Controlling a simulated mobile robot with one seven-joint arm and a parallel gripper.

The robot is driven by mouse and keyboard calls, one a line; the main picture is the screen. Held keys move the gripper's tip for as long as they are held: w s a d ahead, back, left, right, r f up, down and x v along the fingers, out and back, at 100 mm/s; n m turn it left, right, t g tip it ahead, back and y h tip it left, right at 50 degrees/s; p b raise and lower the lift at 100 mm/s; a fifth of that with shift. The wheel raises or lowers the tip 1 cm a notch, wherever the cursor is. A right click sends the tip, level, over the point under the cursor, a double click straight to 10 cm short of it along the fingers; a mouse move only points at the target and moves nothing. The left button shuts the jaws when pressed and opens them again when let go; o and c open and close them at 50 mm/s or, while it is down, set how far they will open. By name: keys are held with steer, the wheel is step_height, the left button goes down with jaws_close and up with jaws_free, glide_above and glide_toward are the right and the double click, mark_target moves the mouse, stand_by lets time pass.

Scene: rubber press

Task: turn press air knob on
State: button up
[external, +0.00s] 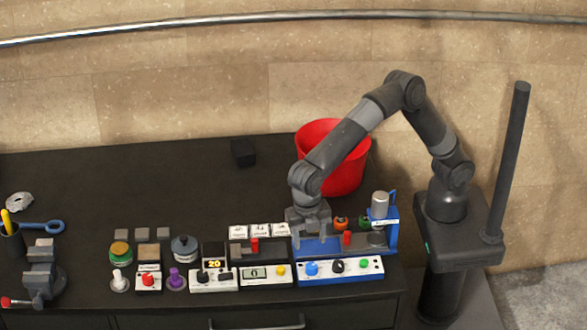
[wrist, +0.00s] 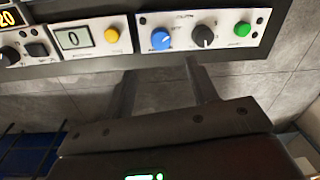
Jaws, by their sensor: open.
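The press panel (external: 340,270) is a white strip along the front of the blue press (external: 318,246). It carries a blue knob (external: 311,268), a black knob (external: 337,265) and a green button (external: 364,263). In the wrist view the blue knob (wrist: 160,40) and black knob (wrist: 204,36) show white pointer marks. I cannot read which of them is labelled air. My gripper (external: 308,228) is above the left part of the press in the external view. In the wrist view its two fingers (wrist: 160,70) are apart with nothing between them, and their tips appear just below the two knobs.
A panel with a display and yellow button (external: 266,274) stands left of the press panel. A red bucket (external: 345,172) is behind my arm. A red-handled part (external: 347,239) and the press column (external: 379,206) rise nearby.

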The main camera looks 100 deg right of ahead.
mark_target(311, 265)
steer(key=f, duration=1)
steer(key=shift+s+d+f, duration=0.1)
steer(key=shift+s, duration=0.2)
steer(key=c, duration=1)
